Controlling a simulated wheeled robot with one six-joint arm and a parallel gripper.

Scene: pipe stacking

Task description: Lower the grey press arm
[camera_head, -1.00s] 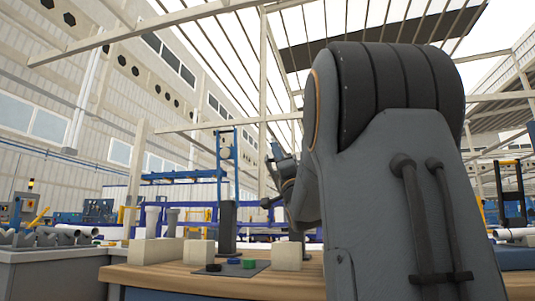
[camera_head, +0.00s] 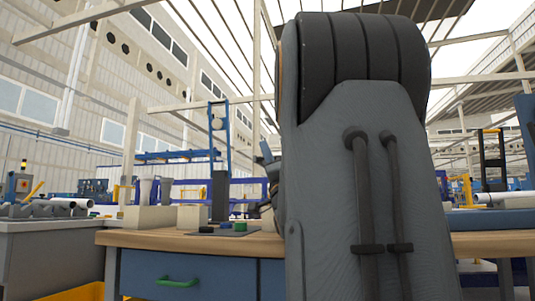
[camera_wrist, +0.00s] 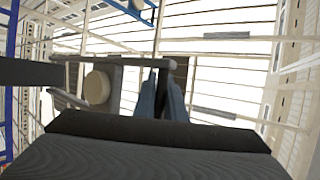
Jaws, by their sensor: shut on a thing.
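In the wrist view my gripper (camera_wrist: 161,92) points up the picture, its two blue-grey fingers close together at a grey bar. This bar, which looks like part of the grey press arm (camera_wrist: 110,60), runs roughly level across the fingertips. A round cream piece (camera_wrist: 97,87) shows left of the fingers, against a grey part. The exact contact at the fingertips is small and dark. In the head view my own arm hides the press arm and most of my gripper; only a small dark part shows at its left edge.
The wooden bench (camera_head: 140,238) carries pale blocks (camera_head: 152,218), a dark upright post (camera_head: 220,195) and a dark mat with black, green (camera_head: 239,227) and blue pieces. A drawer with a green handle (camera_head: 178,281) is below. A grey side table (camera_head: 45,235) with pipes stands left.

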